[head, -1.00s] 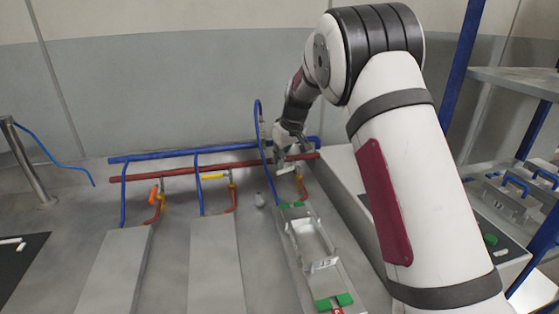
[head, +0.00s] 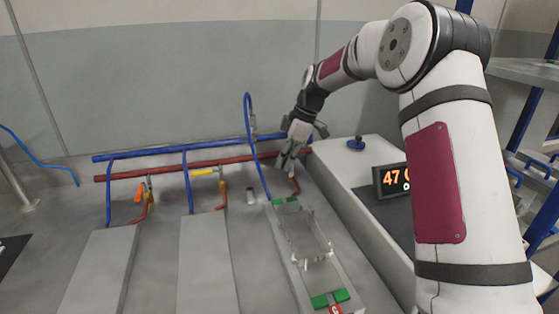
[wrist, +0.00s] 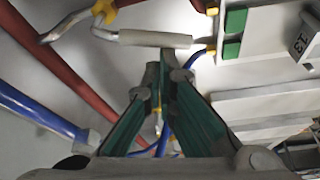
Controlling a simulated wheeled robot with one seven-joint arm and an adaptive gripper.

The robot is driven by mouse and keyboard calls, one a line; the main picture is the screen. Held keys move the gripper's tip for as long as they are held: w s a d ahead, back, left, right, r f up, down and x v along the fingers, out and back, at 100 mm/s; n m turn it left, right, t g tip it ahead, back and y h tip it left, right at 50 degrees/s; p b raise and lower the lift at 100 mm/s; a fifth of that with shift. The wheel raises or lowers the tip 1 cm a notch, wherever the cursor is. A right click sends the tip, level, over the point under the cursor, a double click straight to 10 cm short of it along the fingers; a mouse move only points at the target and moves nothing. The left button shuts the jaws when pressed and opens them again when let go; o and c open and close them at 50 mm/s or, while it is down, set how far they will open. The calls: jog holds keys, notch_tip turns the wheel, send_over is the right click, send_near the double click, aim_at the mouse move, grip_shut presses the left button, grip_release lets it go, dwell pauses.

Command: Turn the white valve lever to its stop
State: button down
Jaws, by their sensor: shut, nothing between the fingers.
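The white valve lever (wrist: 155,38) lies crosswise near the top of the wrist view, with a bent metal arm and a yellow part at its left end. My gripper (wrist: 168,68) is shut and empty, its fingertips just below the lever in that view; I cannot tell whether they touch it. In the head view my gripper (head: 289,160) points down at the right end of the red pipe (head: 222,163), largely hiding the lever there.
An orange lever (head: 138,196) and a yellow lever (head: 202,172) sit on branches to the left. A blue hose (head: 247,125) loops up beside my gripper. A clear tray (head: 306,240) lies in front. A bench with a lit display (head: 392,180) stands at right.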

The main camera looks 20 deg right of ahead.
jog(key=shift+s+d+n, duration=0.35)
jog(key=shift+d+n, duration=0.2)
jog(key=shift+n, duration=0.05)
dwell(0.5)
